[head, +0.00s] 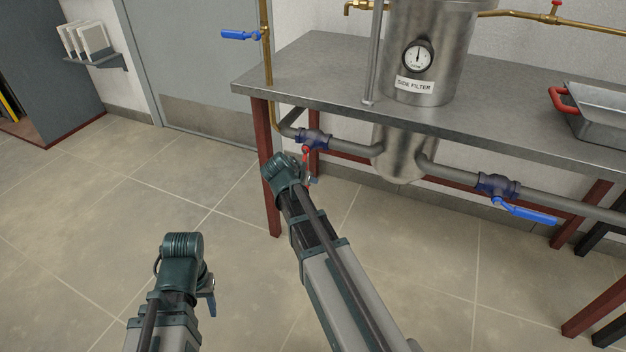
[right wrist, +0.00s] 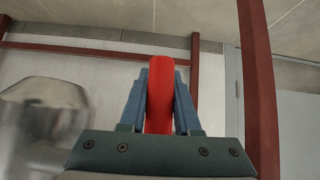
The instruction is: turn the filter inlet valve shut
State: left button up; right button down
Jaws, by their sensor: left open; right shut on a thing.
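A blue-bodied valve (head: 314,138) sits in the grey pipe left of the steel filter (head: 432,60), which is labelled SIDE FILTER. Its red lever (head: 306,150) shows just below the body; the rest is mostly hidden behind my right wrist. My right gripper (head: 309,181) is at this lever under the table edge. In the right wrist view the red lever (right wrist: 160,92) stands between the two blue fingers, which are shut on it. The lever's exact angle to the pipe is hard to tell. My left gripper (head: 209,298) is open and empty, low over the floor at left.
A second valve with a blue lever (head: 525,212) is in the pipe right of the filter. Another blue lever (head: 240,35) is on the brass pipe at upper left. The steel table (head: 300,75) has red legs (head: 268,170) close to my right gripper. Floor at left is clear.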

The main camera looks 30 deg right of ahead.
jog(key=shift+w+a, duration=0.2)
jog(key=shift+w, duration=0.05)
dwell(0.4)
jog(key=c, duration=0.6)
grip_release()
jog(key=shift+r, duration=0.1)
jog(key=p+v, duration=0.5)
jog(key=v, duration=0.1)
jog(key=p+v, duration=0.4)
jog(key=v, duration=0.3)
jog(key=shift+s+r+p, duration=0.2)
jog(key=shift+s+p, duration=0.2)
jog(key=shift+a, duration=0.1)
